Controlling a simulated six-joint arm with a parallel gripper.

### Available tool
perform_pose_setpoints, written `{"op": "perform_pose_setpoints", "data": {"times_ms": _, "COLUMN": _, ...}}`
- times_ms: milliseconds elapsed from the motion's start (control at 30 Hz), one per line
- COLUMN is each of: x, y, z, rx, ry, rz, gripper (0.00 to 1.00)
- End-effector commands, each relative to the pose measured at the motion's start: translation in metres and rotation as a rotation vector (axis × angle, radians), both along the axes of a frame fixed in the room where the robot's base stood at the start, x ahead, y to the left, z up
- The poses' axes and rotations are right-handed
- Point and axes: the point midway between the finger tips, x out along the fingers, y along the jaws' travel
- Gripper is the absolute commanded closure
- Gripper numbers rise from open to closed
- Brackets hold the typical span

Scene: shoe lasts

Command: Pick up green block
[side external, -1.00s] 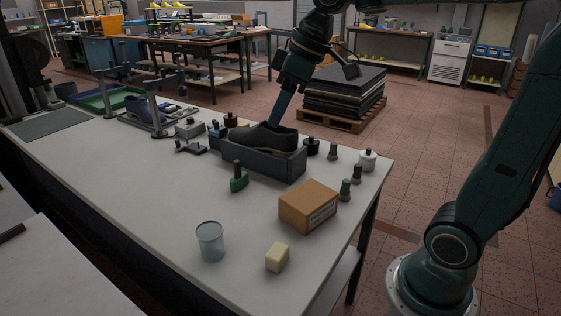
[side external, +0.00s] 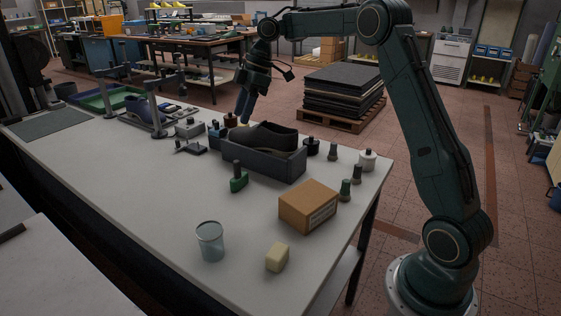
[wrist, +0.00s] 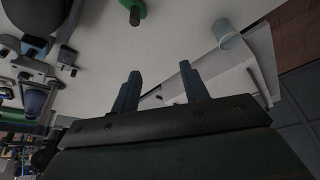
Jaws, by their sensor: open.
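A small green block (side external: 238,183) with a dark upright handle stands on the white table, in front of the grey tray. It also shows at the top edge of the wrist view (wrist: 133,5), partly cut off. My gripper (side external: 243,116) is up behind the tray in the side view, apart from the green block. Its two blue fingers (wrist: 159,72) are spread in the wrist view with nothing between them.
The grey tray (side external: 272,165) holds a dark shoe (side external: 264,138). A cardboard box (side external: 308,206), a yellow block (side external: 277,257) and a clear cup (side external: 210,241) stand towards the front. Several small bottles stand right of the tray. The table (side external: 130,185) left of the green block is clear.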

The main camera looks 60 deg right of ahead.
Motion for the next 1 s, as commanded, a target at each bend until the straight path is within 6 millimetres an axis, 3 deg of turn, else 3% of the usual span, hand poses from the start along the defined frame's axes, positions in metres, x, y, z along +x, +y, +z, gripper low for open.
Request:
{"op": "perform_pose_setpoints", "data": {"times_ms": 200, "x": 0.019, "y": -0.035, "z": -0.04, "rx": 0.004, "ry": -0.004, "rz": 0.114, "gripper": 0.55}}
{"op": "perform_pose_setpoints", "data": {"times_ms": 400, "x": 0.026, "y": -0.052, "z": -0.062, "rx": 0.006, "ry": -0.009, "rz": 0.18, "gripper": 0.55}}
{"op": "perform_pose_setpoints", "data": {"times_ms": 1000, "x": 0.029, "y": -0.05, "z": -0.078, "rx": 0.01, "ry": -0.01, "rz": 0.197, "gripper": 0.55}}
